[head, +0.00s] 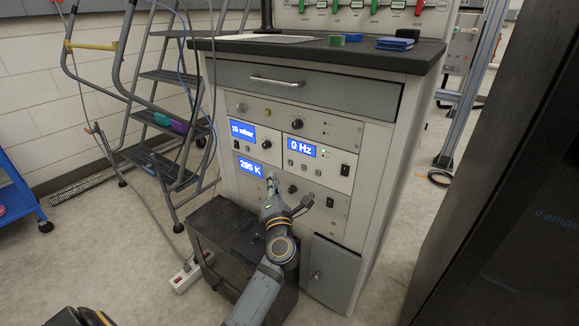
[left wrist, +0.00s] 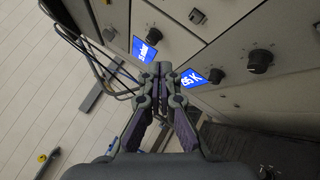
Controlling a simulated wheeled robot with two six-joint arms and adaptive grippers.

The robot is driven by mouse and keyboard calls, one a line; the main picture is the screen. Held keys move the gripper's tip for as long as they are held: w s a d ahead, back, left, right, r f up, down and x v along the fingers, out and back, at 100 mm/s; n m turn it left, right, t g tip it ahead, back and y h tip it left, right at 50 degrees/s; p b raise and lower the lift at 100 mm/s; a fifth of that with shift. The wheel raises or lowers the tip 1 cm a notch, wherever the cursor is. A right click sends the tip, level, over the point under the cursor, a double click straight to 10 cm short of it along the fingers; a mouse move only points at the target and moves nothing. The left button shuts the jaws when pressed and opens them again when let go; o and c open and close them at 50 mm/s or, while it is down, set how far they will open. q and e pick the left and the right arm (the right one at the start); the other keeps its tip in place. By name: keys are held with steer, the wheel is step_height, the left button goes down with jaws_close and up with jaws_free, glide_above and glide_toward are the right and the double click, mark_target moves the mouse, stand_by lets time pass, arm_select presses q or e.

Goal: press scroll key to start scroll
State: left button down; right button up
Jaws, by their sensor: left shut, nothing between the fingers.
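A cabinet carries instrument panels with blue displays: "15 mbar" (head: 242,132), "0 Hz" (head: 302,148) and "295 K" (head: 251,168). Small square keys (head: 304,166) sit under the "0 Hz" display. No label is readable, so I cannot tell which key is the scroll key. My left gripper (head: 271,183) is shut and empty in front of the lower panel, just right of the "295 K" display. In the left wrist view its closed fingertips (left wrist: 160,72) appear between the "15 mbar" display (left wrist: 146,42) and the "295 K" display (left wrist: 194,78). Contact cannot be told. My right gripper is not in view.
Black knobs (head: 298,124) and switches stand out from the panels. A dark box (head: 225,232) stands on the floor before the cabinet. A step ladder (head: 165,120) stands left, with cables hanging near it. A dark cabinet (head: 510,200) fills the right side.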

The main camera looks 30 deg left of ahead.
mark_target(290, 163)
arm_select(q)
steer(key=w, duration=0.2)
steer(key=w+b, duration=0.1)
steer(key=w, duration=0.2)
steer(key=shift+w+d, duration=0.2)
steer(key=shift+w, duration=0.1)
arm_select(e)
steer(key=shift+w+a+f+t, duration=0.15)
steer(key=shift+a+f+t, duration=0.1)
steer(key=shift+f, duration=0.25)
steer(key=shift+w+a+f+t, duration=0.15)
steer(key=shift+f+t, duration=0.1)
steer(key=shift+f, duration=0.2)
arm_select(q)
steer(key=shift+w, duration=0.1)
steer(key=shift+w, duration=0.3)
steer(key=shift+w, duration=0.4)
stand_by(0.7)
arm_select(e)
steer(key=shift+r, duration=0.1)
arm_select(q)
steer(key=shift+s+p, duration=0.6)
steer(key=shift+s, duration=0.25)
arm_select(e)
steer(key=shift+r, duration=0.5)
